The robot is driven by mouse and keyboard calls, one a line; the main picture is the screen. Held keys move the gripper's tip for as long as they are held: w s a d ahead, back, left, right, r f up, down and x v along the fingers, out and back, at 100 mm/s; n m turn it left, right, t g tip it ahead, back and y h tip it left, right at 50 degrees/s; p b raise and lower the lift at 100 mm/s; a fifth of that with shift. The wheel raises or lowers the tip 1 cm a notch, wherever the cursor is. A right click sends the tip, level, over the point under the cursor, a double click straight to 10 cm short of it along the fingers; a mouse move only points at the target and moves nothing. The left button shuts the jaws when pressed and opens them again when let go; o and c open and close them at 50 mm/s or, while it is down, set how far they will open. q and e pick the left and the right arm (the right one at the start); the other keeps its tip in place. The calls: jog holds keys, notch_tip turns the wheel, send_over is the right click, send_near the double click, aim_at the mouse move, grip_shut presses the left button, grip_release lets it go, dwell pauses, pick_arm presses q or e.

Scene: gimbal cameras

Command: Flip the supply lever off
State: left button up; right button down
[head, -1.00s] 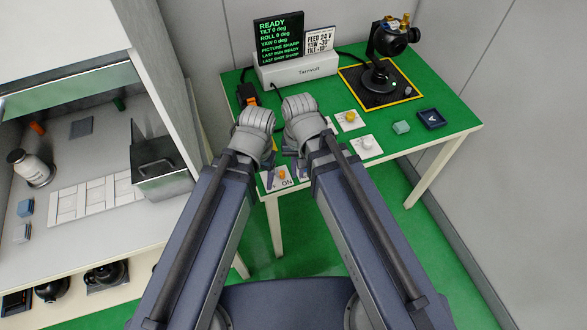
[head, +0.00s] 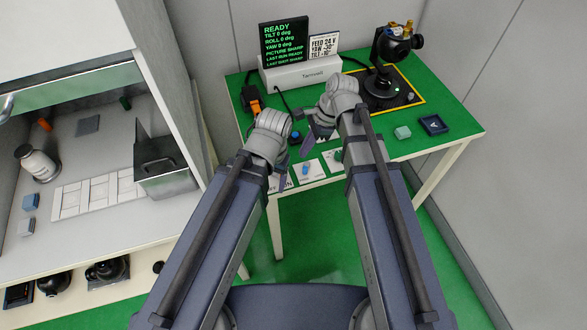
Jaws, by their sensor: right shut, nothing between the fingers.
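A black box with an orange lever-like part (head: 254,102) stands at the left of the green table; I cannot tell whether it is the supply lever. A white card marked "ON" (head: 283,184), partly hidden by my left arm, lies at the front edge. My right gripper (head: 318,133) is shut and empty, pointing down over the table to the right of the black box and apart from it. My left gripper (head: 281,163) is over the front left of the table; its fingers are mostly hidden by its wrist.
White plates with a blue knob (head: 305,170) and a green knob (head: 338,156) line the front edge. A screen reading READY (head: 285,43) stands at the back. A gimbal camera (head: 390,55) is at the back right. A cabinet (head: 185,70) stands left.

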pick_arm(q)
jog(key=shift+f, duration=0.15)
pick_arm(e)
jog(key=shift+f, duration=0.15)
jog(key=b+x, duration=0.9)
jog(key=shift+s+a+f, duration=0.1)
jog(key=shift+a+f, duration=0.1)
jog(key=shift+f, duration=0.15)
pick_arm(q)
notch_tip(320, 180, down, 9)
jog(key=shift+f, duration=0.1)
jog(key=shift+d, duration=0.1)
jog(key=shift+s+d, duration=0.1)
jog(key=shift+d, duration=0.15)
pick_arm(e)
jog(key=shift+s+a+r+m, duration=0.1)
jog(key=shift+s+m, duration=0.1)
jog(key=shift+m, duration=0.1)
